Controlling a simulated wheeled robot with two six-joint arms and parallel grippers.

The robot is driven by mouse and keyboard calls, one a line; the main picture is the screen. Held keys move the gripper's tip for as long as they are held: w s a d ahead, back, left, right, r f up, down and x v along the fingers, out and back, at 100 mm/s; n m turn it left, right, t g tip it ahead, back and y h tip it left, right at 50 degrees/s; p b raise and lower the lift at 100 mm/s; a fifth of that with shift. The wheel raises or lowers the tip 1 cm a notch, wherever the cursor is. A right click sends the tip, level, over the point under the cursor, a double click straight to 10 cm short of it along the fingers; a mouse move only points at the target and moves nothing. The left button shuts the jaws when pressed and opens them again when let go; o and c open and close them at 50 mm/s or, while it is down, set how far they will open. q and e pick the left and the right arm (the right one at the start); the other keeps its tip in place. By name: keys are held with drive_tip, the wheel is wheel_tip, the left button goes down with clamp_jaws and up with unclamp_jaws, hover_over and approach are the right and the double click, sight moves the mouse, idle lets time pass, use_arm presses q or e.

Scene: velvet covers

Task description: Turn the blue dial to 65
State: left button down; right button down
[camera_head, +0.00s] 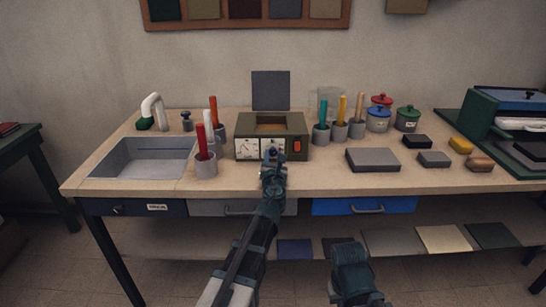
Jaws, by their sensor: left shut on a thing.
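My left gripper (271,162) is at the front of the box, shut on the dial as far as I can see. The dial's marks and reading are too small and covered to tell. My right arm shows only as a dark teal part at the bottom, with no fingers visible.
Cups with coloured handles, such as the grey cup (206,168), stand on both sides of the box. A flat dark grey block (372,160) lies to the right. Drawers, including a blue one (340,206), sit below.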

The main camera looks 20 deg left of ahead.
use_arm(q)
drive_tip(key=shift+s, duration=0.1)
drive_tip(key=c, duration=0.5)
unclamp_jaws()
